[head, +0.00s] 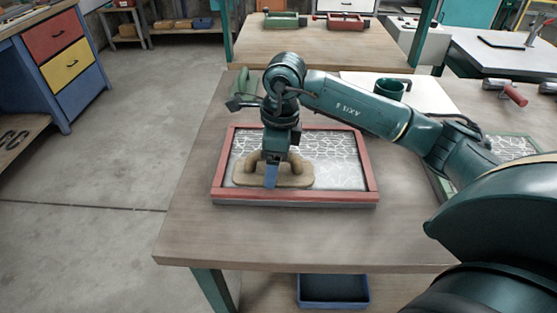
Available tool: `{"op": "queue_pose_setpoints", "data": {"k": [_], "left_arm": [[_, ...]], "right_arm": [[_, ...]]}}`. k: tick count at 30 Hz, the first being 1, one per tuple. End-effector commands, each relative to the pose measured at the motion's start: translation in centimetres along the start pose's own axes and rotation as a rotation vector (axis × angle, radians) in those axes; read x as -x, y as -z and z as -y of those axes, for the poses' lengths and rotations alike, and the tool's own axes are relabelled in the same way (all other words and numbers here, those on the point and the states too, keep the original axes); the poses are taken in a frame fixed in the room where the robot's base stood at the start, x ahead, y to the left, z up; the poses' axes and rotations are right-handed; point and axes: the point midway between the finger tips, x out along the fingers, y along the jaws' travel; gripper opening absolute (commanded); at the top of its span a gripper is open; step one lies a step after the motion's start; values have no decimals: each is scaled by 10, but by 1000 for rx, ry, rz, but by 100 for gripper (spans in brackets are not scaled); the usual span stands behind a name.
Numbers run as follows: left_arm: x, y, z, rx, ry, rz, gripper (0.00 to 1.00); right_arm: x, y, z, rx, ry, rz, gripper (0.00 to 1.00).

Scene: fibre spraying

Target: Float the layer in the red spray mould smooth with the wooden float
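The red spray mould (371,180) lies flat on the near wooden table. Its layer (325,145) shows a white web-like pattern at the back and right, and looks plainer near the front right. The wooden float (300,181) lies in the left front part of the mould, on or just over the layer. My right gripper (271,172) points down over the float's handle and appears shut on it; one blue finger shows in front and the other is hidden. My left gripper is not in view.
A green cup (389,89) and a pale board (432,97) are behind my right arm. A green-framed mould (515,147) is partly hidden at the right. A red-handled tool (514,96) lies further right. The table's left front is clear.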

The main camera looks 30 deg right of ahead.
Motion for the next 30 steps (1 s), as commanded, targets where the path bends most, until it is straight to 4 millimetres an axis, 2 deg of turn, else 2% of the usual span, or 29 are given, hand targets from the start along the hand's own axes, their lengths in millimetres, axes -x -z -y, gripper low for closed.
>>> {"op": "queue_pose_setpoints", "data": {"k": [3, 7, 30], "left_arm": [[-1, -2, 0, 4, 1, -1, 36], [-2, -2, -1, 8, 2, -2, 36], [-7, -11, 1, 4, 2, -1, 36]], "right_arm": [[-2, -10, 0, 2, 1, 2, 46], [-3, -12, 0, 0, 1, 0, 46], [2, 30, 0, 0, 1, -4, 46]]}}
